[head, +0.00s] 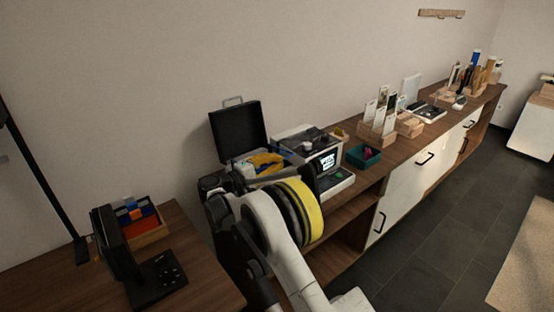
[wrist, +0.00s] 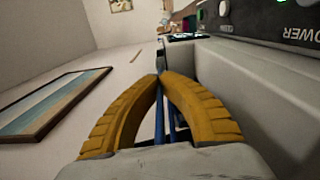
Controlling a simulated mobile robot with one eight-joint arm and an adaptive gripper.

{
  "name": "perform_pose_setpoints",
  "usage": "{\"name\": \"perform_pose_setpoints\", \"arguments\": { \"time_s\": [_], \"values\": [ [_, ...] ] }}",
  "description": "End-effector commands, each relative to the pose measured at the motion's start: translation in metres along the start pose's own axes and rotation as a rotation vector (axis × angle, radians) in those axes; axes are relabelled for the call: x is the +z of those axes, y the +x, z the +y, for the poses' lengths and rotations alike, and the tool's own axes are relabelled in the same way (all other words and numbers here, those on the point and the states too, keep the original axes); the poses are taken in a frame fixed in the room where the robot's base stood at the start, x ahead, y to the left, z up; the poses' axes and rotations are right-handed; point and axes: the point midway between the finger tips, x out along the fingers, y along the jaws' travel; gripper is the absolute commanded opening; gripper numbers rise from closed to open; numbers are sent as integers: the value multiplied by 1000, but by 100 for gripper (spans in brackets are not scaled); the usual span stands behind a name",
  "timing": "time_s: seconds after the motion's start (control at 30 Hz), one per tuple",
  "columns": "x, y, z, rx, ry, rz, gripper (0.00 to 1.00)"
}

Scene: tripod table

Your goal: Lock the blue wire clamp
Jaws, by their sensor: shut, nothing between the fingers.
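My gripper (wrist: 160,77) shows in the wrist view as two yellow ribbed fingers, shut with their tips together and nothing gripped. Thin blue bars (wrist: 171,120) show in the gap behind the fingers; I cannot tell whether they are the blue wire clamp. The fingertips are close beside a grey device (wrist: 275,85) with a dark panel marked POWER and a green light. In the head view my arm hides much of this area. A yellow and blue patch (head: 262,162) shows by the open black case; its details are too small to tell. The clamp's lock state is not visible.
The open black case (head: 238,130) and a device with a lit screen (head: 328,160) stand on the long wooden counter (head: 395,155). A teal bin (head: 362,157) and card holders (head: 380,130) are to their right. A separate table (head: 195,265) is at the left.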

Motion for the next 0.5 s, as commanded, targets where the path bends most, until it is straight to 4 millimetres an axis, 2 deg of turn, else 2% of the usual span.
{"name": "perform_pose_setpoints", "arguments": {
  "time_s": [0.2,0.5],
  "values": [
    [1,0,-11,0,-3,0,0],
    [1,0,-13,-1,-4,1,0]
  ]
}}
